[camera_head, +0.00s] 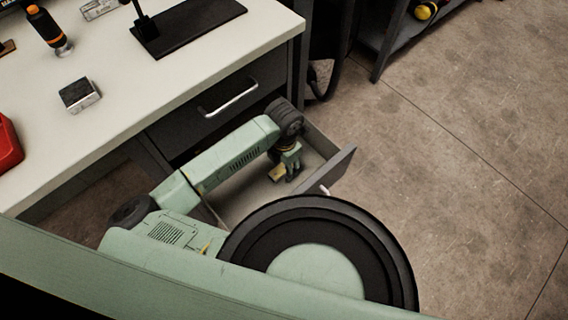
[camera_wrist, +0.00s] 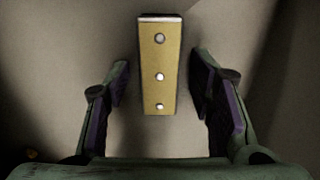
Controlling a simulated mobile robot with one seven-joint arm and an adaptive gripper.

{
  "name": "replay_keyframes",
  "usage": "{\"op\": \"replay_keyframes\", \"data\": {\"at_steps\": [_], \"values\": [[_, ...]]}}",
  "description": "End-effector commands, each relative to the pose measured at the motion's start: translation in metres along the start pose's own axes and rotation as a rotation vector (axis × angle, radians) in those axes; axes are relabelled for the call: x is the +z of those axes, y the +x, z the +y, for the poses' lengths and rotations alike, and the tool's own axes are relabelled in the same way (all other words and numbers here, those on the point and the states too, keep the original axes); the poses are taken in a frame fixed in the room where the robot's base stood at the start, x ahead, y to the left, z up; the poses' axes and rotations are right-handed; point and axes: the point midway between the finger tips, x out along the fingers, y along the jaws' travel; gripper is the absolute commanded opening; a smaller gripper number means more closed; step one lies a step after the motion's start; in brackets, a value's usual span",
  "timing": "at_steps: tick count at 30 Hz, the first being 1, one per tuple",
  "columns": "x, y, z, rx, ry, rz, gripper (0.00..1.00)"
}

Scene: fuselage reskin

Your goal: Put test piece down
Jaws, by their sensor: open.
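The test piece (camera_wrist: 160,92) is a flat tan-yellow bar with a row of three holes or studs. In the wrist view it lies between my two open fingers, with a gap on each side. It also shows in the head view (camera_head: 277,173), lying on the floor of the open lower drawer (camera_head: 246,205). My gripper (camera_wrist: 160,100) is open, its purple-padded fingers to the left and right of the piece. In the head view my gripper (camera_head: 289,170) reaches down into the drawer beside the piece. My arm hides part of the drawer.
A shut drawer (camera_head: 226,100) with a bar handle is above the open one. The white bench top (camera_head: 130,90) holds a small dark block (camera_head: 79,95), a black stand (camera_head: 188,25), an orange-and-black tool (camera_head: 47,27) and a red item (camera_head: 7,145). Concrete floor to the right is clear.

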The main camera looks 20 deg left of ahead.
Motion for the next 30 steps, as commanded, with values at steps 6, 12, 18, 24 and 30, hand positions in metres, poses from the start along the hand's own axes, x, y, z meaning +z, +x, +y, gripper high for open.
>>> {"op": "replay_keyframes", "data": {"at_steps": [6,12,18,24,30], "values": [[0.001,-0.007,0.000,0.000,0.000,-0.002,0.49],[0.001,-0.043,0.001,0.005,0.004,-0.001,0.49],[0.001,-0.087,0.001,0.005,0.004,-0.001,0.49],[0.000,-0.115,0.000,0.002,0.002,-0.001,0.49],[0.000,-0.124,0.000,0.000,0.001,0.000,0.49]]}}
